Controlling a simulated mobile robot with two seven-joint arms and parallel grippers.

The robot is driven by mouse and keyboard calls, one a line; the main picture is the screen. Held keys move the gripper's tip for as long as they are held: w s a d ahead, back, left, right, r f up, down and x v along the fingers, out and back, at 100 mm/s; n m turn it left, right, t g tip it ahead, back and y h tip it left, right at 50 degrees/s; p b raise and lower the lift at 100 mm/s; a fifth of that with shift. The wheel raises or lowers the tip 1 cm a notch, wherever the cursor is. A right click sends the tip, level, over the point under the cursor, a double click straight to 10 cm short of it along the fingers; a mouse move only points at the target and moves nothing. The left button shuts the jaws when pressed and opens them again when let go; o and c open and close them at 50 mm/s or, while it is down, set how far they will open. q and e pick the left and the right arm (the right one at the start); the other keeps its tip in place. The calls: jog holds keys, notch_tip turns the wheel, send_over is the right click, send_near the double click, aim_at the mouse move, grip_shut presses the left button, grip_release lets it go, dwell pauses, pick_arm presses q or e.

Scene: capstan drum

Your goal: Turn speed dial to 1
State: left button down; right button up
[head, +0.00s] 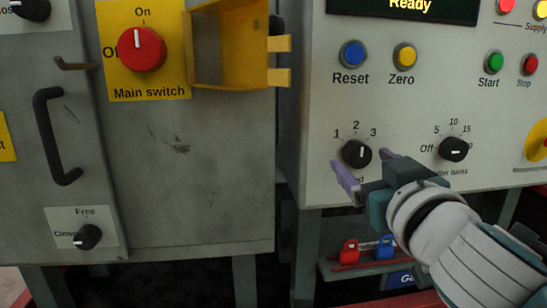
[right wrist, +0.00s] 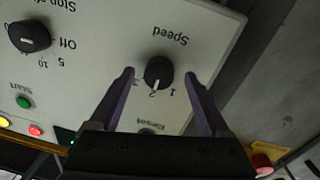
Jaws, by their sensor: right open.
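The speed dial (head: 356,153) is a black round knob with a white pointer, on the light grey panel at the right, marked 1, 2 and 3. Its pointer is up at 2. In the right wrist view the dial (right wrist: 158,72) appears upside down, its pointer also toward 2. My right gripper (head: 367,169) is open, with purple fingers. In the right wrist view its fingertips (right wrist: 159,74) lie on either side of the dial, with gaps. I cannot tell how near they are to the panel. The gripper hides most of the Speed label in the head view. My left gripper is not in view.
Another black dial (head: 453,149) sits right of the speed dial. The Reset (head: 354,54) and Zero (head: 404,56) buttons are above. A grey cabinet with a red main switch (head: 142,49) and open yellow guard (head: 232,45) stands left. Padlocks (head: 349,251) hang below.

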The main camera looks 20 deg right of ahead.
jog(key=shift+w+d, duration=0.2)
jog(key=shift+w, duration=0.35)
grip_shut()
dwell(0.4)
